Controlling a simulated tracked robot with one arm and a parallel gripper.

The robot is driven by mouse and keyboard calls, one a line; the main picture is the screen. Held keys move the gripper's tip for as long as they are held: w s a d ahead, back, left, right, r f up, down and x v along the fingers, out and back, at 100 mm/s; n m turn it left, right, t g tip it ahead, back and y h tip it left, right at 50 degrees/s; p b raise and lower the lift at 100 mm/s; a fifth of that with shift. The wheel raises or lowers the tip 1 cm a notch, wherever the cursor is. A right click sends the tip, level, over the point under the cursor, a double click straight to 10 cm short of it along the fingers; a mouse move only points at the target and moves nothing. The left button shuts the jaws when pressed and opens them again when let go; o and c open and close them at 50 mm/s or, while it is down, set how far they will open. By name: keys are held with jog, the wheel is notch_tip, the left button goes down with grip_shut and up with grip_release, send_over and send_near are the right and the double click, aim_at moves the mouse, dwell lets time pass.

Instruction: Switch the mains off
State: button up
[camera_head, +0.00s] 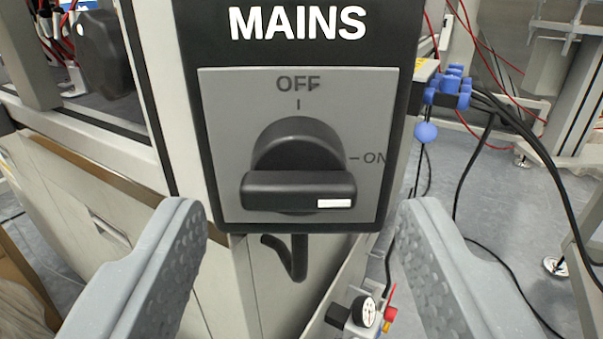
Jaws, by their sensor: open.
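The mains switch (298,165) is a black rotary knob on a grey square plate (225,110), under white MAINS lettering on a black panel. OFF is marked at the top of the plate and ON at its right. The knob's handle bar (270,192) lies horizontal, and its white mark is at the right end, on the ON side. My gripper (305,225) is open and empty. Its two grey fingers stand wide apart, one at the lower left and one at the lower right of the switch, and neither appears to touch it.
Blue fittings (448,90) with black cables sit to the right of the panel. A black hook-shaped piece (290,257) hangs below the plate. A small gauge (364,311) with a red part is lower right. Grey cabinets (80,190) stand left; grey floor shows right.

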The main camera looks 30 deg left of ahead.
jog(key=shift+w+a, duration=0.3)
jog(key=shift+w, duration=0.2)
